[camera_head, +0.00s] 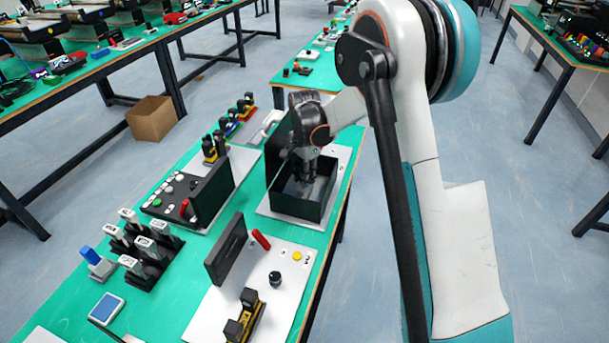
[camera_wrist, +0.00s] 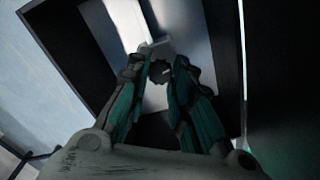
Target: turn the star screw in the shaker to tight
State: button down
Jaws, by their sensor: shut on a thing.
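The shaker (camera_head: 298,208) is a dark open-topped box with a raised lid on a white plate, on the green table in the head view. My gripper (camera_head: 307,178) reaches down into the box from above. In the wrist view the star screw (camera_wrist: 160,72) is a small dark lobed knob in front of a light metal part. My gripper's fingers (camera_wrist: 159,80) are shut on the knob, one on each side. The knob is hidden in the head view. I cannot tell from its look how tight it is.
A dark panel with buttons (camera_head: 213,190) stands left of the shaker. A white plate with a red handle and a black knob (camera_head: 275,279) lies in front. Grey-and-black connectors (camera_head: 146,246) stand at the left. The box walls enclose my gripper closely.

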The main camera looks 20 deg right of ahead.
dwell(0.3)
jog(key=c, duration=1.4)
grip_release()
jog(key=shift+r, duration=0.1)
notch_tip(320, 180, up, 12)
